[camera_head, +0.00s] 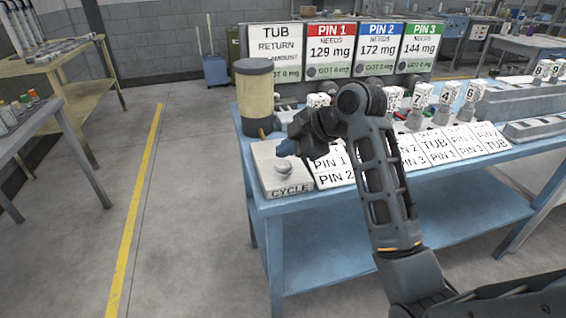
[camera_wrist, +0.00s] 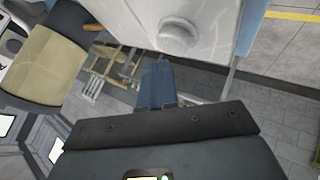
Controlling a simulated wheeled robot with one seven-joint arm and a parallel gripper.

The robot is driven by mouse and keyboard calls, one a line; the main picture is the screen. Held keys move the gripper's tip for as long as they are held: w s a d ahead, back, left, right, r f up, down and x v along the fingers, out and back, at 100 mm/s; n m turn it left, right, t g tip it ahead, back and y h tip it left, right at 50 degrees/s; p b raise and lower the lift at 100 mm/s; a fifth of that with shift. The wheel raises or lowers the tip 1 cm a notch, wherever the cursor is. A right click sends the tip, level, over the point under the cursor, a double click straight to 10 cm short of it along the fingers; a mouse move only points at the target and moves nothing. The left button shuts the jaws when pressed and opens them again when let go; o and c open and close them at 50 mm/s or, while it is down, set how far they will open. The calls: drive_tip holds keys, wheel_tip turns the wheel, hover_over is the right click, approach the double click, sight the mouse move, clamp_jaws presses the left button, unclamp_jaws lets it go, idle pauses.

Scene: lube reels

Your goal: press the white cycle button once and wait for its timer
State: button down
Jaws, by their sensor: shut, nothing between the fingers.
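The white cycle button (camera_head: 283,167) is a round knob on top of a pale box labelled CYCLE (camera_head: 290,191) at the bench's left front corner. My gripper (camera_head: 285,148) is shut and empty, its blue fingertips close above and behind the button in the head view. In the wrist view the button (camera_wrist: 178,36) lies beyond my shut blue fingers (camera_wrist: 158,72), on the pale box face (camera_wrist: 215,18). A gap shows between fingertips and button there, so they look apart. No timer display can be made out.
A yellow cylinder with dark ends (camera_head: 258,92) stands behind the box. Labelled cards (camera_head: 437,146) and numbered white blocks lie right of it on the blue bench (camera_head: 345,197). Boards for TUB (camera_head: 275,48) and three PINs stand behind; the PIN boards read GOT 0 mg. Floor at left is clear.

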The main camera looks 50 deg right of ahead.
sight(286, 165)
drive_tip(key=shift+f, duration=0.1)
drive_tip(key=shift+f, duration=0.3)
drive_tip(key=shift+f+b, duration=0.5)
idle(0.7)
idle(0.3)
drive_tip(key=shift+r+p, duration=0.85)
drive_tip(key=shift+r, duration=0.1)
wheel_tip(286, 165, up, 5)
drive_tip(key=p, duration=0.4)
idle(0.8)
